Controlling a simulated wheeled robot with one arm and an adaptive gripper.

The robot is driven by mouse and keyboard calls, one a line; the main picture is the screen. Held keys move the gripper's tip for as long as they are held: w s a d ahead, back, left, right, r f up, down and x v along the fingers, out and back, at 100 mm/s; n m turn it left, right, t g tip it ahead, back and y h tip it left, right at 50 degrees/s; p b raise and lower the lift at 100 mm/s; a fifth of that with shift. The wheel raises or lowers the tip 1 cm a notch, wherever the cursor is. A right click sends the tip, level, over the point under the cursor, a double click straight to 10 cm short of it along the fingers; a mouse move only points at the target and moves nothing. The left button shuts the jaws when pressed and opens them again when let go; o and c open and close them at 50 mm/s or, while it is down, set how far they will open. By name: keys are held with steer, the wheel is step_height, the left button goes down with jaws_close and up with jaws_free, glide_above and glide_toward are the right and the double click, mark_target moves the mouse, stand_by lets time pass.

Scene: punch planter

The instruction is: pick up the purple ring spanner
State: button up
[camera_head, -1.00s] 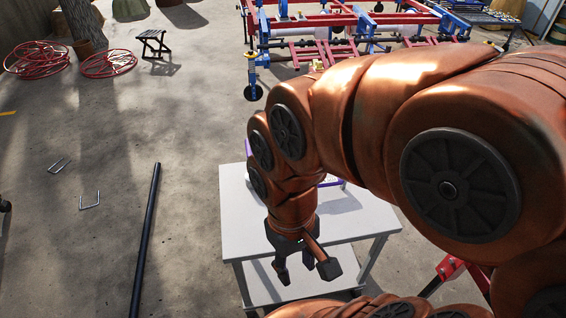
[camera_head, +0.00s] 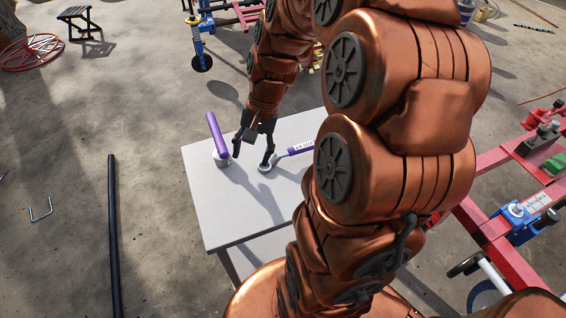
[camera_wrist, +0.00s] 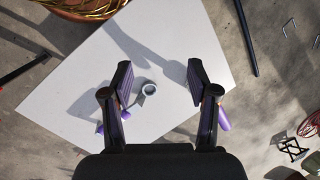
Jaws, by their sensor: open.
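The purple spanner, with a purple labelled handle (camera_head: 300,147) and a pale grey ring end (camera_head: 264,167), lies on the white table (camera_head: 235,222). In the wrist view its grey ring (camera_wrist: 148,89) shows between my fingers, nearer the left one. A bit of purple handle (camera_wrist: 100,128) shows beside the left finger; the rest is hidden behind it. My gripper (camera_head: 252,156) is open and empty, pointing down over the table. Its right fingertip overlaps the ring in the head view; I cannot tell whether they touch.
A second purple-handled tool (camera_head: 216,133) stands tilted up from a pale round head left of my gripper. It is partly hidden by the right finger in the wrist view (camera_wrist: 223,120). The table's near part is clear. A black pole (camera_head: 113,235) lies on the floor at left.

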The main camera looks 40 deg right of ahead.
steer(key=w+d+f+m+t+b, duration=0.1)
steer(key=w+d+f+m, duration=0.2)
steer(key=d, duration=0.4)
steer(key=w+d+f+m+t+b, duration=0.1)
steer(key=d+f+m, duration=0.2)
steer(key=d+f, duration=0.3)
steer(key=m+t+b, duration=0.2)
steer(key=m, duration=0.3)
glide_toward(302, 146)
step_height(302, 146, down, 4)
steer(key=a, duration=0.1)
steer(key=shift+w+r+p+x, duration=0.1)
steer(key=shift+w+p+x, duration=0.15)
steer(key=shift+x, duration=1.05)
steer(key=shift+w+r+p+x, duration=0.1)
steer(key=shift+w+p+x, duration=0.1)
steer(key=shift+x, duration=1.05)
steer(key=shift+w+r+p+x, duration=0.15)
steer(key=shift+p+x, duration=0.1)
steer(key=shift+x, duration=1.05)
steer(key=shift+a, duration=0.1)
jaws_close()
